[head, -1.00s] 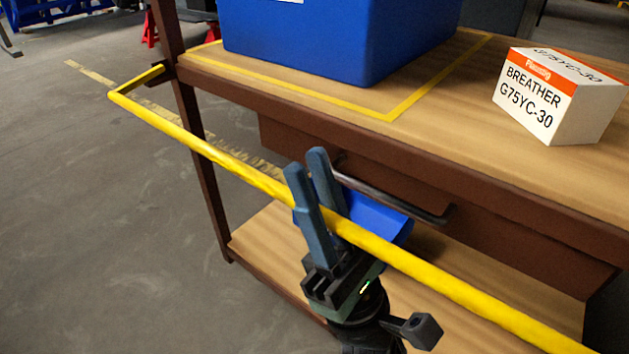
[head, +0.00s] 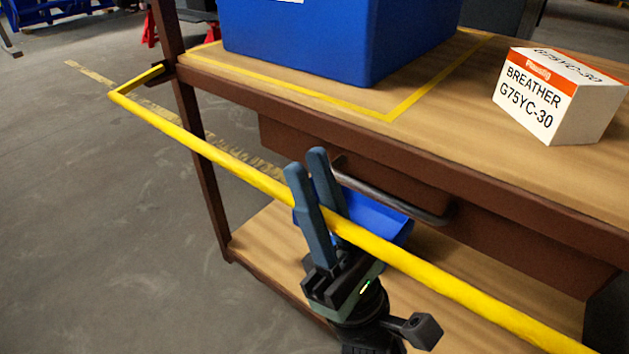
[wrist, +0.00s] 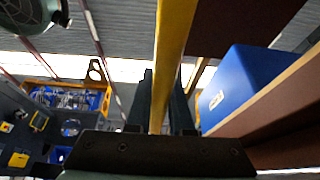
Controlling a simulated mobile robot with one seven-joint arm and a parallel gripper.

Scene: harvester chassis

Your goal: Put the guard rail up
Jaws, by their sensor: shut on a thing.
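The yellow guard rail (head: 220,160) is a bent bar along the front of a wooden-topped workbench (head: 560,190). Its far short arm meets a dark bracket (head: 162,73) at the bench's left post. The rail's long bar slopes down to the lower right and leaves the picture. It stands out from the bench, slightly below the top's edge at the left. My gripper (head: 316,190) points up from below with its two blue-grey fingers shut around the rail's middle. In the wrist view the rail (wrist: 172,60) runs between the fingers (wrist: 160,100).
A large blue bin (head: 300,40) and a white and orange breather box (head: 555,100) stand on the bench top. A drawer with a dark handle (head: 400,200) is just behind my gripper. A blue bin (head: 370,215) sits on the lower shelf. Open floor lies to the left.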

